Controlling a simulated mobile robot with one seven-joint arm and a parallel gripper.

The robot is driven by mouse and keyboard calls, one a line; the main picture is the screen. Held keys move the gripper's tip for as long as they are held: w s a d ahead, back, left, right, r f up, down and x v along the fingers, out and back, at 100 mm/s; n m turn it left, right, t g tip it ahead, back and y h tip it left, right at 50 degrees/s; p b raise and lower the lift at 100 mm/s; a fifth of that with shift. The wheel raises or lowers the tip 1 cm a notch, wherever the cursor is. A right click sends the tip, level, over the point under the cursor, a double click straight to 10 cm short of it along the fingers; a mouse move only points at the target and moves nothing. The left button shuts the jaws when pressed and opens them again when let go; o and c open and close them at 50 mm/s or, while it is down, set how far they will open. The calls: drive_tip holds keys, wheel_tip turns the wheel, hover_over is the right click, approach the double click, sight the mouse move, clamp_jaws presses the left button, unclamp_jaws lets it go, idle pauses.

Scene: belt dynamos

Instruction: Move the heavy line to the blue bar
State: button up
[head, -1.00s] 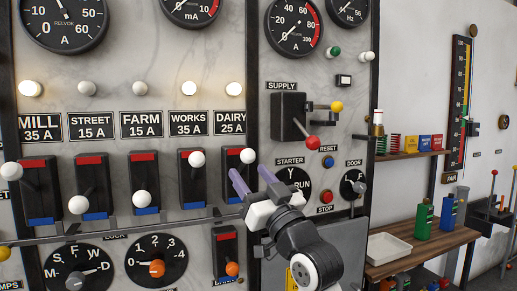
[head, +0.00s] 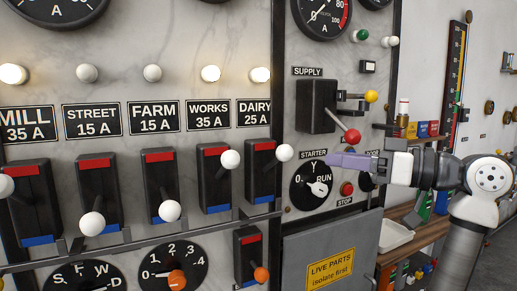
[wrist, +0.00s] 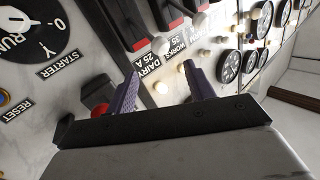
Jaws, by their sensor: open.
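The white-knobbed switches each have a red bar above and a blue bar below. The MILL 35 A switch (head: 32,205) has its knob toward the red bar, as do the WORKS 35 A switch (head: 214,185) and the DAIRY 25 A switch (head: 259,178). The STREET switch (head: 97,190) and FARM switch (head: 159,180) have knobs down by their blue bars. My gripper (head: 332,160) is open and empty, its fingers pointing left in front of the starter dial. In the wrist view, its two fingers (wrist: 160,80) stand apart near the DAIRY label (wrist: 158,70).
The supply lever's red knob (head: 351,137) is just above my gripper. A grey box with a LIVE PARTS sign (head: 330,267) juts out below. A rail runs under the switches. Lamps above MILL, WORKS and DAIRY glow.

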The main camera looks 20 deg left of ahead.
sight(283, 150)
drive_tip(key=a+p, duration=0.1)
drive_tip(key=a, duration=0.3)
drive_tip(key=a+p, duration=0.2)
drive_tip(key=a, duration=0.2)
drive_tip(key=a+p, duration=0.1)
drive_tip(key=a, duration=0.3)
drive_tip(key=shift+w+a+r+p, duration=0.15)
drive_tip(key=shift+w+p, duration=0.2)
drive_tip(key=shift+p, duration=0.05)
drive_tip(key=shift+w+a, duration=0.1)
drive_tip(key=shift+a, duration=0.65)
drive_tip(key=shift+c, duration=0.2)
drive_tip(key=shift+f, duration=0.2)
clamp_jaws()
